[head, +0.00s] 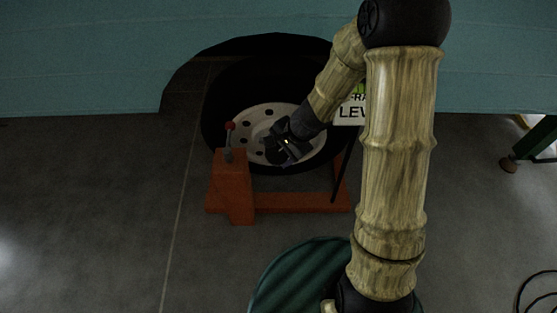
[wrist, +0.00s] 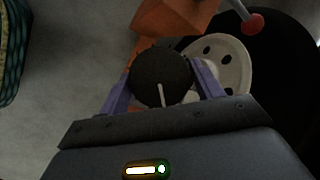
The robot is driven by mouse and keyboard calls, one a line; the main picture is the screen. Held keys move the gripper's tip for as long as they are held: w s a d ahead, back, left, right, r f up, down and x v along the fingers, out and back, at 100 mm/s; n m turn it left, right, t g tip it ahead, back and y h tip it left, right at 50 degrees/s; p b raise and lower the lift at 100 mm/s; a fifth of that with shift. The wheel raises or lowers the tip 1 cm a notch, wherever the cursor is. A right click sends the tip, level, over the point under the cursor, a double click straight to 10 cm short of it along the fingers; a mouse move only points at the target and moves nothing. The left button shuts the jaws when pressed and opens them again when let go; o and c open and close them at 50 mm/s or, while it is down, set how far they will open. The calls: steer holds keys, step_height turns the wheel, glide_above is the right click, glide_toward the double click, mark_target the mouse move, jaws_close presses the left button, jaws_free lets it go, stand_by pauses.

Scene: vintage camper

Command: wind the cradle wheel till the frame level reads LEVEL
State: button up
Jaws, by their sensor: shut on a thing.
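The cradle wheel (wrist: 160,75) is a dark round knob with a pale line on its face in the wrist view. My gripper (wrist: 161,84) has its two purple fingers on either side of the knob and is shut on it. In the head view, my gripper (head: 286,152) is at the low camper wheel, just right of the orange cradle's post, and hides the knob. The frame level sign (head: 351,111) is white with black letters and a green patch above. My arm covers its right part, so only "FRA" and "LEV" show.
The orange cradle (head: 233,190) stands on the grey floor around the camper wheel (head: 263,118). A red-tipped lever (head: 230,128) rises from its post. The teal camper body (head: 100,60) overhangs behind. A green leg (head: 535,140) stands at right. The floor at left is clear.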

steer(key=m+b, duration=0.1)
steer(key=b, duration=0.1)
steer(key=m+t+b, duration=0.1)
steer(key=b, duration=0.1)
steer(key=shift+f+y+b, duration=0.3)
steer(key=shift+y, duration=0.1)
steer(key=shift+r+m+b, duration=0.15)
steer(key=shift+m+b, duration=0.35)
steer(key=shift+b, duration=0.35)
steer(key=shift+r, duration=0.1)
steer(key=o, duration=1)
steer(key=p+v, duration=0.9)
steer(key=v, duration=0.8)
steer(key=shift+s+d, duration=0.2)
steer(key=shift+s, duration=0.25)
